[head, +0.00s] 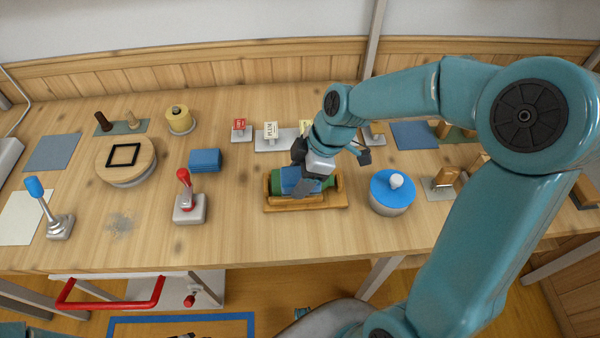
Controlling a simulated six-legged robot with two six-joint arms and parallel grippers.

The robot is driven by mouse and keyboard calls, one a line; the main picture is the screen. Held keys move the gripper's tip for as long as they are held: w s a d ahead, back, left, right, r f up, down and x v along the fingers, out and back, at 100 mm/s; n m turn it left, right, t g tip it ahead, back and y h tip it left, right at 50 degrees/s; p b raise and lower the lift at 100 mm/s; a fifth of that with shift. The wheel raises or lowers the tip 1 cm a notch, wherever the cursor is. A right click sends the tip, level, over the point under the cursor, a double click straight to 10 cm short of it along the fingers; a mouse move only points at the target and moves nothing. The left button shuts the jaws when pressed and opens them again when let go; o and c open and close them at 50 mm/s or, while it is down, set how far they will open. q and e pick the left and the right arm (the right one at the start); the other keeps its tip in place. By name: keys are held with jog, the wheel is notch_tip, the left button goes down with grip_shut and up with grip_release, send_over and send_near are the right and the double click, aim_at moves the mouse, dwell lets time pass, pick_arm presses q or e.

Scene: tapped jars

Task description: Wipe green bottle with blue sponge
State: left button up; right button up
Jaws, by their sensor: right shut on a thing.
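The green bottle (276,184) lies on its side in a wooden cradle (305,204) near the middle of the table. My right gripper (306,182) is over the bottle, pointing down, shut on the blue sponge (290,178). The sponge appears to lie against the bottle's upper side; the exact contact is hard to see. The gripper and sponge hide the middle of the bottle. My left gripper is not in view.
Small labelled signs (270,134) stand behind. The table front before the cradle is clear.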

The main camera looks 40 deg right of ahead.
jog(key=shift+w+d, duration=0.5)
jog(key=shift+w, duration=0.3)
jog(key=shift+w+d, duration=0.5)
jog(key=shift+w, duration=0.35)
jog(key=shift+w+d, duration=0.5)
jog(key=shift+w, duration=0.3)
notch_tip(320, 180, up, 7)
jog(key=p, duration=0.4)
jog(key=shift+p, duration=0.35)
jog(key=shift+a, duration=0.1)
